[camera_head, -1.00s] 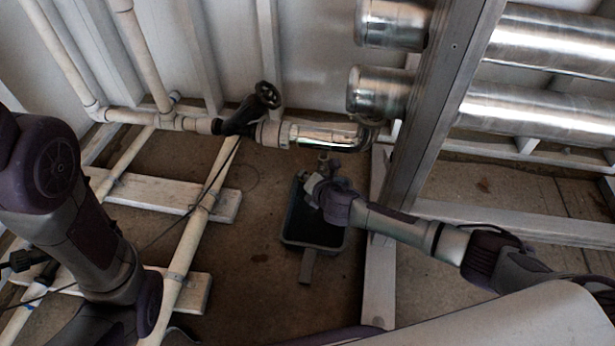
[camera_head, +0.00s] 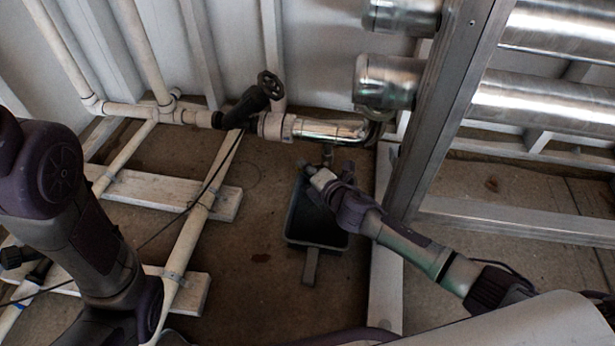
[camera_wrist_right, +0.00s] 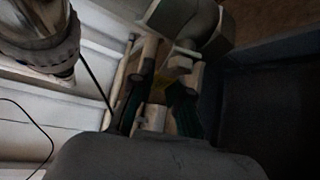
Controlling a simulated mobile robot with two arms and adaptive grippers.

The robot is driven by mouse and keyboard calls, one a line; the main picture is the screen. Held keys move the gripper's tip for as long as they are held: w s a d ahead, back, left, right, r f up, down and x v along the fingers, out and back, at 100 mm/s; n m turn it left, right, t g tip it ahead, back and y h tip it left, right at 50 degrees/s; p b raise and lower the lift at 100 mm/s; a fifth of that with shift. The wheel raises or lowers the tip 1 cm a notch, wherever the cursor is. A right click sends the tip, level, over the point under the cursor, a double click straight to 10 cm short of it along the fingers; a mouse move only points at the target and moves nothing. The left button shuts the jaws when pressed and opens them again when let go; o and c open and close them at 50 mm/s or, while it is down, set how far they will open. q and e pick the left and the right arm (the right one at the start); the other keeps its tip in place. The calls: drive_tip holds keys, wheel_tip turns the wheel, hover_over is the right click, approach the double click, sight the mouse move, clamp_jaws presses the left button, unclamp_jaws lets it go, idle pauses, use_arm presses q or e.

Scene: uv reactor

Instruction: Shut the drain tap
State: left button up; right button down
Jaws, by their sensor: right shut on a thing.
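The drain tap (camera_head: 328,154) hangs under the shiny steel pipe (camera_head: 330,131) in the head view, above a dark tray. My right gripper (camera_head: 318,176) is at the tap, just below the pipe, and hides much of it. In the right wrist view the fingers of my right gripper (camera_wrist_right: 166,98) are closed around a small part of the tap, with a dull yellowish piece (camera_wrist_right: 176,74) between them. The tap's grey body (camera_wrist_right: 200,25) is just beyond the fingertips. The lever's exact angle is hard to tell in the dim light. My left arm shows at the left; its gripper is not visible.
The dark tray (camera_head: 313,238) stands on the floor below the tap. A metal frame post (camera_head: 440,110) stands close on the right. White pipes and boards lie at left.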

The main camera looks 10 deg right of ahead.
drive_tip(key=shift+a+r+m+t+y+b, duration=0.15)
drive_tip(key=shift+r+m+t+y+b, duration=0.15)
drive_tip(key=shift+m+t+y+b, duration=0.65)
drive_tip(key=shift+w+r+m+t+b, duration=0.1)
drive_tip(key=shift+r+m+t+b, duration=0.3)
drive_tip(key=shift+r+b, duration=0.5)
drive_tip(key=c, duration=1.1)
unclamp_jaws()
drive_tip(key=shift+f, duration=0.1)
drive_tip(key=v, duration=0.7)
drive_tip(key=shift+s, duration=0.25)
